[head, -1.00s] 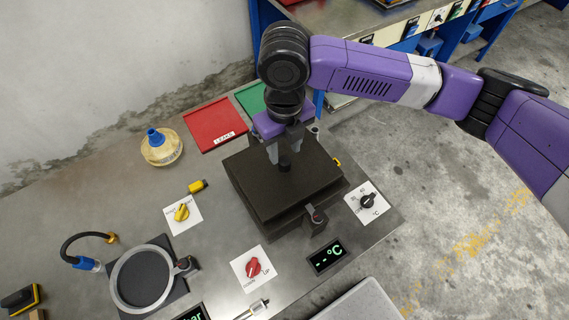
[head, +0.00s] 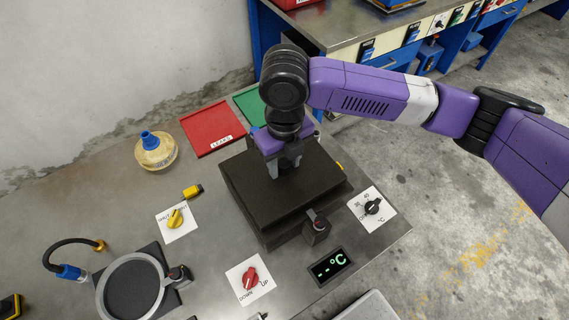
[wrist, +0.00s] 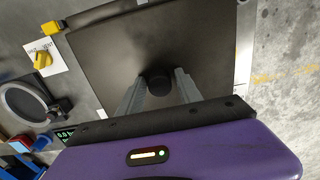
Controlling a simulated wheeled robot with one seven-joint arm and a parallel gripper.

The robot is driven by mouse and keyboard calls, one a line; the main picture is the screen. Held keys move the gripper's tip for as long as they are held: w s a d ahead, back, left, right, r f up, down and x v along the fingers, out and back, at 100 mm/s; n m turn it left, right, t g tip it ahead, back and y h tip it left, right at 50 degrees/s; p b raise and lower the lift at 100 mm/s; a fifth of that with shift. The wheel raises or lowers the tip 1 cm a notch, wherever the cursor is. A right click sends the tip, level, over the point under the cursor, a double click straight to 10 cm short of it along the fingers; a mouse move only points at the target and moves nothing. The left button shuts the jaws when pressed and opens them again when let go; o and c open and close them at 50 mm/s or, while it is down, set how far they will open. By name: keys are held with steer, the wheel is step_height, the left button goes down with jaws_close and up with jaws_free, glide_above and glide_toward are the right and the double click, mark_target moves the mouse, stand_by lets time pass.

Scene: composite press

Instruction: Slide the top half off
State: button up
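The top half (head: 310,185) is a dark square plate with a round black knob (wrist: 158,84) in its middle. It rests on the dark lower block (head: 285,235) of the press. The plate also fills the middle of the wrist view (wrist: 110,50). My gripper (head: 284,164) is right over the plate, its fingers pointing down at the knob. In the wrist view, the two grey fingers (wrist: 160,80) stand apart, one on each side of the knob. A narrow gap seems to show beside the knob, so the fingers look open around it.
Behind the press are a red tray (head: 210,127) marked LEAKS and a green tray (head: 250,103). A dark latch-like block (head: 316,228) stands at the plate's front edge. A yellow-knob panel (head: 176,222), a red-knob panel (head: 249,280) and a temperature dial (head: 371,208) surround the press.

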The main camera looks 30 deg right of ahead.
steer(key=shift+s+f, duration=0.1)
steer(key=shift+f, duration=0.5)
jaws_close()
steer(key=shift+r+p, duration=0.6)
steer(key=shift+r, duration=0.25)
steer(key=shift+r+p, duration=1.8)
steer(key=shift+r, duration=0.8)
